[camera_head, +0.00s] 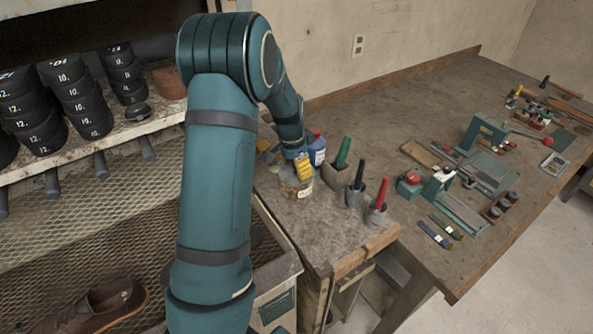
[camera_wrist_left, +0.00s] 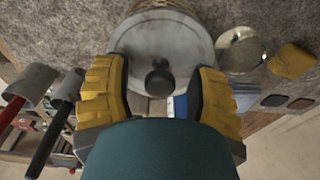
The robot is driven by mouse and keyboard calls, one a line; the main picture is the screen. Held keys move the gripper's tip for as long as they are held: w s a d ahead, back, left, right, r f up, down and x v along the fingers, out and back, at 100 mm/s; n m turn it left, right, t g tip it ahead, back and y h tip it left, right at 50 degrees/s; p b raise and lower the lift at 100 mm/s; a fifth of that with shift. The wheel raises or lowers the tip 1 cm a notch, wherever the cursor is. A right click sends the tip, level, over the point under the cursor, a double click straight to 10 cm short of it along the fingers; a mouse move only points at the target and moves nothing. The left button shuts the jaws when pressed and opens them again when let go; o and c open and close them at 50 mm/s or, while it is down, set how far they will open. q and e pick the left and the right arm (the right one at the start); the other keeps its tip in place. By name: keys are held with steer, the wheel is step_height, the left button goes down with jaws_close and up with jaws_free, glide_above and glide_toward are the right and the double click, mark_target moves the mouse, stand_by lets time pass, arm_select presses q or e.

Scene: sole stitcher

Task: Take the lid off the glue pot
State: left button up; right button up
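The glue pot (camera_head: 293,190) stands near the left side of the bench, partly hidden by my left gripper in the head view. In the left wrist view its round, pale grey lid (camera_wrist_left: 160,35) is on top, with a dark knob (camera_wrist_left: 159,80) at its middle. My left gripper (camera_head: 304,168) is at the pot's top. Its yellow fingers (camera_wrist_left: 160,82) are spread wide on either side of the knob, with clear gaps to it. I cannot tell whether they touch the lid's rim. My right gripper is not in view.
A blue bottle (camera_head: 317,152) stands close behind the pot. The bench front (camera_head: 325,235) is clear.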

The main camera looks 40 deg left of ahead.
arm_select(q)
jaws_close()
